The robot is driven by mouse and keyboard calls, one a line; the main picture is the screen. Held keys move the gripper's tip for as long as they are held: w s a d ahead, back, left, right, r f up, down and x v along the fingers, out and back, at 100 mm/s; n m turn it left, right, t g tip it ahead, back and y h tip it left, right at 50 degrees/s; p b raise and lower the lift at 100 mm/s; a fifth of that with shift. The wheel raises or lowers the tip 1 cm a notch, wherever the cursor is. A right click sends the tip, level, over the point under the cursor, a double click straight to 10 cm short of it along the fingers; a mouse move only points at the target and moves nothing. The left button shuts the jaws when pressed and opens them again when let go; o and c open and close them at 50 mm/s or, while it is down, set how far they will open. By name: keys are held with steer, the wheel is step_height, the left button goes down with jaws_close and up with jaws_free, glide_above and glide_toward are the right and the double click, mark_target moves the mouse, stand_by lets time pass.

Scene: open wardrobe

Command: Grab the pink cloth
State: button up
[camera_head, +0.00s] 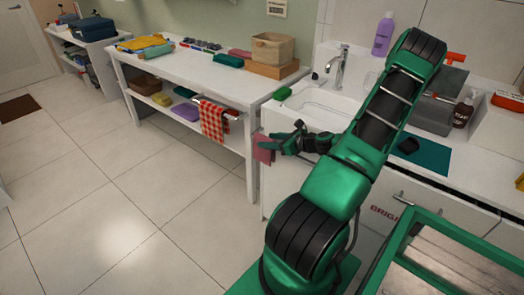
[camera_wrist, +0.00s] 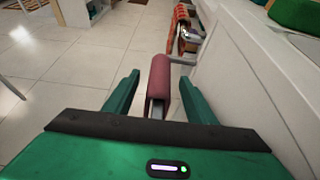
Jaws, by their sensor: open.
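The pink cloth (camera_head: 263,148) hangs at the front of the sink cabinet, just left of my gripper (camera_head: 279,142) in the head view. In the wrist view the pink cloth (camera_wrist: 160,78) is draped over a thin rail seen end-on. My gripper (camera_wrist: 159,92) is open there, with one green finger on each side of the cloth. Gaps show between the cloth and both fingers, and nothing is held. The lower part of the cloth is hidden in the wrist view.
A red checked cloth (camera_head: 214,121) hangs from the white table (camera_head: 195,67) on the left. The white cabinet front (camera_wrist: 252,85) runs close along the right of my gripper. A sink (camera_head: 310,100) lies behind it. The tiled floor (camera_head: 120,190) is clear.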

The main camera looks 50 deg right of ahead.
steer(key=shift+w+f, duration=0.3)
steer(key=shift+w, duration=0.35)
jaws_close()
steer(key=shift+r, duration=0.15)
